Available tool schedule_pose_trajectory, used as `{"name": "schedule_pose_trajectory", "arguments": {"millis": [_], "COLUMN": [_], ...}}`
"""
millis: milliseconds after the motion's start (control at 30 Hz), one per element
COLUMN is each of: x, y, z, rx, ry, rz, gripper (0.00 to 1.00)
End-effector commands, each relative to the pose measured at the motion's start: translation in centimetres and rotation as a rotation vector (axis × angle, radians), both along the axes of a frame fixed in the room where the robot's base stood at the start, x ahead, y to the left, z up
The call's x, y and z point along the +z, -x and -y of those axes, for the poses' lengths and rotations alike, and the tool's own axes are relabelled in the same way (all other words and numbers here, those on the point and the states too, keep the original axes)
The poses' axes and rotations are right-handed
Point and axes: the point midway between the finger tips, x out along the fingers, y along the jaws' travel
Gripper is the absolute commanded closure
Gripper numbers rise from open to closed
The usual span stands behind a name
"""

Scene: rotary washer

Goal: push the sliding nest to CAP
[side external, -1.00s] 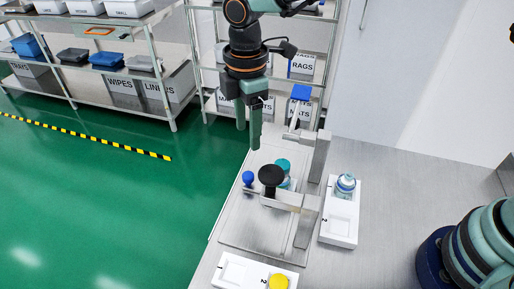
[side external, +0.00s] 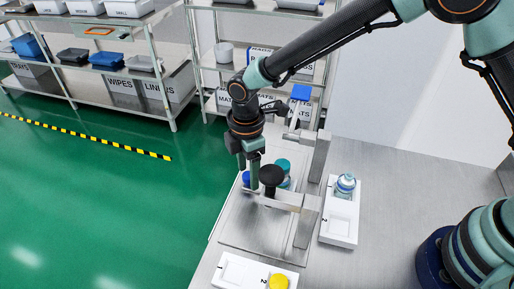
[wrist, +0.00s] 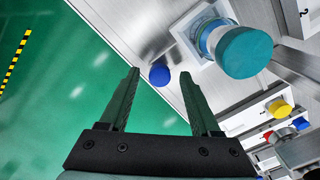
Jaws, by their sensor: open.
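The sliding nest (wrist: 188,28) shows in the wrist view as a pale square holder around a clear bottle with a teal cap (wrist: 245,52). A round blue knob (wrist: 159,74) stands beside it, near the platform edge. My gripper (wrist: 159,75) is open, and the knob appears between its fingertips with space on both sides. In the side view my gripper (side external: 248,174) points down at the blue knob (side external: 246,179), which it partly covers. The teal cap (side external: 284,165) is just right of it. I cannot make out a CAP marking.
A black round knob (side external: 271,174) stands close to the right of my gripper, by a metal bracket (side external: 308,215). A blue-ended lever (side external: 301,92) stands behind. A white tray (side external: 340,222) holds a bottle (side external: 345,185); another tray (side external: 235,272) holds a yellow cap (side external: 278,282).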

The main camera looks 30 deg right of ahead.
Motion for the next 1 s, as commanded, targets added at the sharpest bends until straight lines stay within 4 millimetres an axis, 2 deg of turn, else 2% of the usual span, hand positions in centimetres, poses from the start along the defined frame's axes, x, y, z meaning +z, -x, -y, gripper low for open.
{"name": "schedule_pose_trajectory", "arguments": {"millis": [233,267,400,433,1000], "x": [-0.06,-0.06,-0.04,-0.04,0.00], "y": [-0.02,-0.02,-0.02,-0.02,-0.02], "z": [-0.02,-0.02,-0.02,-0.01,0.00], "rx": [0.000,0.000,0.000,0.000,0.000], "ry": [-0.001,-0.001,-0.001,-0.001,0.000], "rz": [0.001,0.001,0.001,0.001,0.000], "gripper": [0.36,0.44,0.97,1.00,1.00]}}
